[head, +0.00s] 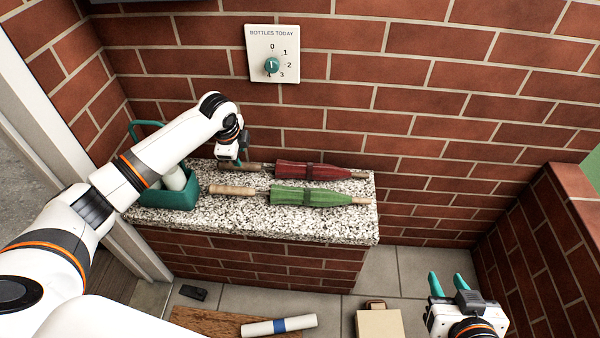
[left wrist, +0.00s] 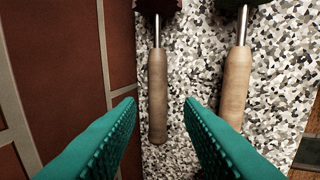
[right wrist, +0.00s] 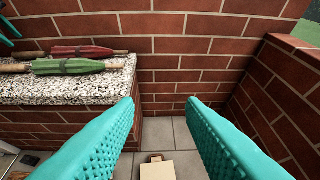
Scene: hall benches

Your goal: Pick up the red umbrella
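The red umbrella (head: 305,171) lies folded on the speckled bench top near the brick wall, its wooden handle to the left. In the left wrist view its wooden handle (left wrist: 158,100) shows between the open fingers, with a little of the red canopy at the top edge. My left gripper (left wrist: 160,100) is open and empty, above the handle; in the head view the left gripper (head: 232,160) hides part of that handle. The green umbrella (head: 310,196) lies in front, parallel. My right gripper (head: 449,283) is open and empty, right of the bench over the floor.
A teal caddy (head: 168,199) with white bottles stands at the bench's left end. A dial panel (head: 272,53) is on the wall. On the floor are a box (head: 380,322), a rolled paper (head: 278,326) and a dark small object (head: 193,292). A low brick wall rises at right.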

